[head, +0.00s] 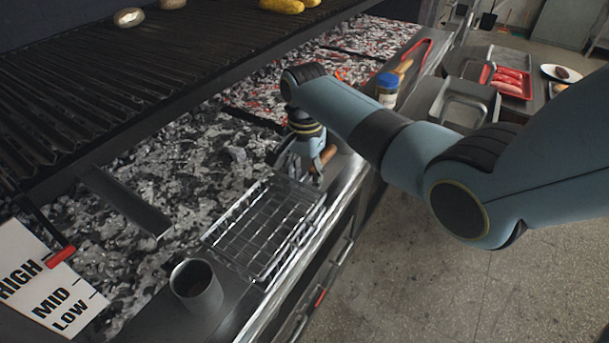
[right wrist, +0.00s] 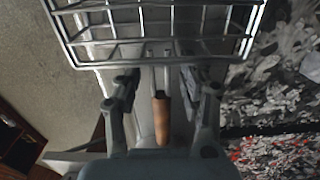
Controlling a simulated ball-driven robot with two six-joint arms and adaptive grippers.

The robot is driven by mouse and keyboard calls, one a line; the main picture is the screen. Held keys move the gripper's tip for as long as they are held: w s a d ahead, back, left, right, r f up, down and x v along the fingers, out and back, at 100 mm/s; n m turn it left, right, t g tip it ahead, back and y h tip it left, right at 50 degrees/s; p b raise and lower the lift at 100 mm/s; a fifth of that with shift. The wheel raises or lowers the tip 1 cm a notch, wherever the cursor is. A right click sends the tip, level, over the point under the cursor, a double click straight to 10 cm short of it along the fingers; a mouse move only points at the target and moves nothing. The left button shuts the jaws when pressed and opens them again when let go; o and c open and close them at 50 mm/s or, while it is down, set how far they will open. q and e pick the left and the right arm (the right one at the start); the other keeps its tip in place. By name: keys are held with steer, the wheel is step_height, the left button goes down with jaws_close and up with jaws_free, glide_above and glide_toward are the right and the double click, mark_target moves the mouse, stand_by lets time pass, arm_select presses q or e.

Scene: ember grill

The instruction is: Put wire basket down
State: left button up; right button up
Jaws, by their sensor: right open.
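The wire basket (head: 262,228) is a rectangular metal grid. In the head view it rests at the grill's front edge, partly over the steel ledge and beside the ash-grey coals. Its brown wooden handle (head: 325,155) points away toward my right gripper (head: 300,165). In the right wrist view the basket's wires (right wrist: 160,35) fill the top, and the handle (right wrist: 161,118) lies between the two fingers. My right gripper (right wrist: 160,92) is open around the handle, with gaps on both sides. My left gripper is not in view.
A grey metal cup (head: 197,287) stands close to the basket's near end. A HIGH/MID/LOW sign (head: 45,285) is at the left. A jar with a blue lid (head: 387,90) stands farther along the ledge. Glowing coals (head: 255,98) lie behind. A red tray (head: 510,82) sits at the right.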

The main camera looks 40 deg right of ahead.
steer(key=shift+r, duration=0.1)
step_height(320, 180, up, 12)
stand_by(0.4)
stand_by(0.3)
